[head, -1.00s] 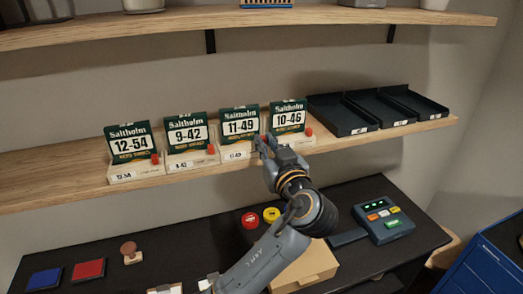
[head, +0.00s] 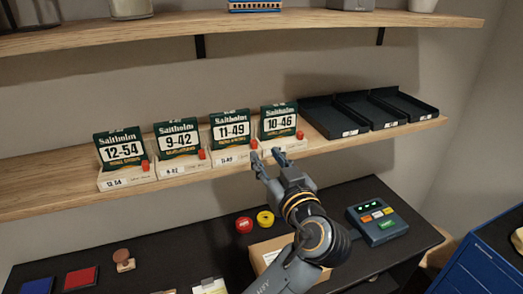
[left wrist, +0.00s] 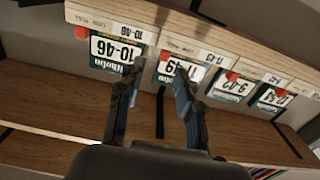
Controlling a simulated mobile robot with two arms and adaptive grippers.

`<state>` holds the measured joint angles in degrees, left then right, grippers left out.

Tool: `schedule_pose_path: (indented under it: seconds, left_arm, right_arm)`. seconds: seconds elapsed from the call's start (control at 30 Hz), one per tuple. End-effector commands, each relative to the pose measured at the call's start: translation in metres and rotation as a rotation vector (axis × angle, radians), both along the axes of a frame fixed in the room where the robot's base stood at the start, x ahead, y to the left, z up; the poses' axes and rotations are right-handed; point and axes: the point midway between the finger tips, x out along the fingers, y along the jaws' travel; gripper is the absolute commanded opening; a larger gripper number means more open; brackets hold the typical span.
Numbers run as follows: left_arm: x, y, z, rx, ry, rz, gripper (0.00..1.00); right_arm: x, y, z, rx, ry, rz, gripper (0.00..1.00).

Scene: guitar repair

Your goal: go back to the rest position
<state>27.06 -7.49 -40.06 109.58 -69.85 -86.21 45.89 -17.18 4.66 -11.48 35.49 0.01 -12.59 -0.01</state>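My left gripper (head: 268,158) is in front of the middle shelf's edge, just below the string packs marked 11-49 (head: 231,131) and 10-46 (head: 279,122). Its two fingers are spread apart with nothing between them. In the left wrist view the open fingers (left wrist: 158,82) point at the shelf, with the packs appearing upside down. The gripper looks apart from the packs. My right gripper does not show in either view.
Packs 9-42 (head: 177,138) and 12-54 (head: 121,149) stand further left on the wooden shelf (head: 40,191). Black trays (head: 335,117) sit at its right. Below, the dark bench holds a small device (head: 377,222), red and yellow rolls, and ink pads. A blue cabinet (head: 490,260) stands at right.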

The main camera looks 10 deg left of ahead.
Motion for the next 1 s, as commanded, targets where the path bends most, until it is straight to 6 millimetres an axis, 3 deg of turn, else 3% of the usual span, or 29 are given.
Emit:
schedule_pose_path:
  seconds: [0.2, 0.5, 0.63, 0.77, 0.83, 1.0]
  left_arm:
    - [-0.017, -0.013, 0.0, -0.001, 0.001, -0.001, 0.36]
    - [-0.019, -0.014, 0.0, 0.001, 0.001, -0.001, 0.36]
    - [-0.019, -0.007, -0.017, -0.007, 0.053, -0.006, 0.36]
    - [-0.027, 0.014, -0.078, -0.038, 0.241, -0.038, 0.36]
    - [-0.04, 0.029, -0.125, -0.062, 0.388, -0.072, 0.36]
    - [-0.103, 0.064, -0.234, -0.132, 0.748, -0.199, 0.36]
  right_arm:
    - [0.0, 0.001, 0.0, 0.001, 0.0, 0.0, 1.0]
    - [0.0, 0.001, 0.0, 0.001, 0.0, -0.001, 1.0]
    - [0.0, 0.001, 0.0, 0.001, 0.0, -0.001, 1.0]
    - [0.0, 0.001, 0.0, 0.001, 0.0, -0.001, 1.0]
    - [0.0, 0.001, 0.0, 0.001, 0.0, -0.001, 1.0]
    - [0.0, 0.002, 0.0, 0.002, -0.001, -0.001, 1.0]
